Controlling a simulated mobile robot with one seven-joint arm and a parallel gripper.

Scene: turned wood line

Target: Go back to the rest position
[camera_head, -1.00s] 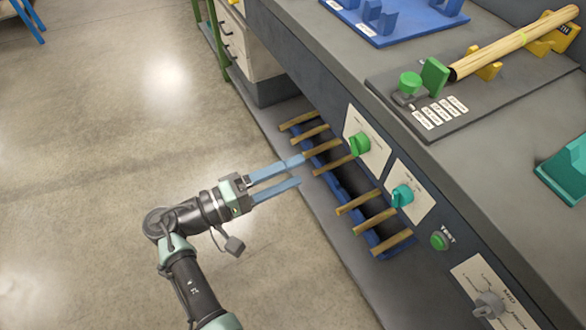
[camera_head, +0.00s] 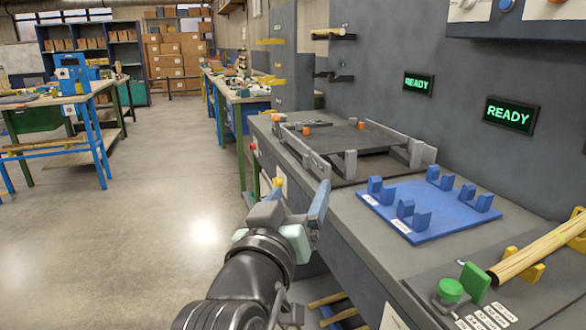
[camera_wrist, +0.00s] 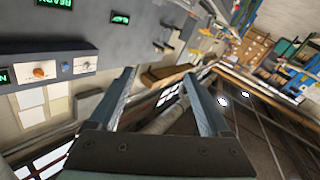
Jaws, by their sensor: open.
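My gripper (camera_head: 298,200) is raised in front of the workbench (camera_head: 350,225), near its front edge in the head view. In the wrist view, its two blue fingers (camera_wrist: 158,76) stand wide apart with nothing held between them. In the head view my wrist partly hides the gripper, and only one finger shows clearly.
A blue tray with cradles (camera_head: 425,222) lies on the bench. To its right a wooden rod (camera_head: 525,256) rests on yellow supports beside a green button (camera_head: 450,290). Two green READY displays (camera_head: 418,83) are on the back panel. Open floor (camera_head: 150,220) lies to the left.

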